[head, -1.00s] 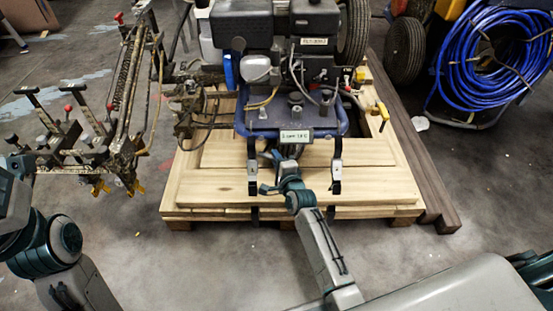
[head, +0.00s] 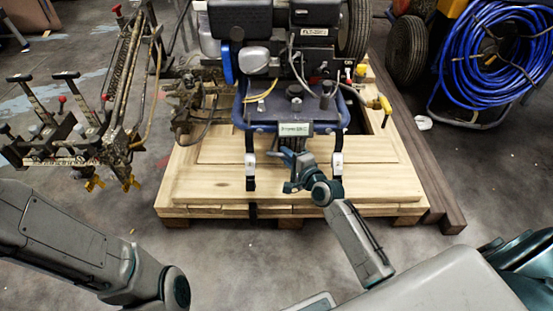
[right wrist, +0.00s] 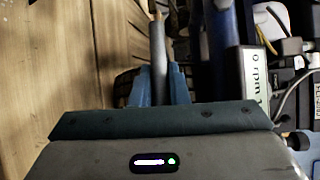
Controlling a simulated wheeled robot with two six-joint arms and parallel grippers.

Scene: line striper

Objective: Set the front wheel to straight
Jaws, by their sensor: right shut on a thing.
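The line striper (head: 290,105), with a blue frame and dark engine, stands on a wooden pallet. My right gripper (head: 292,168) reaches in under its front edge, below the small label plate. In the right wrist view the gripper (right wrist: 160,88) is shut on a grey rod (right wrist: 158,48) running up between its blue fingers. A dark, ribbed tyre-like part (right wrist: 127,85), perhaps the front wheel, shows partly behind the fingers; its angle cannot be told. In the head view the wheel is mostly hidden by the gripper and frame. My left gripper is out of view.
The pallet (head: 210,185) has bare boards around the machine. Two black straps with white buckles (head: 250,165) flank my right gripper. A spray-arm assembly (head: 120,100) stands left. Dark beams (head: 440,190) lie right of the pallet, and a blue hose coil (head: 490,60) stands farther back.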

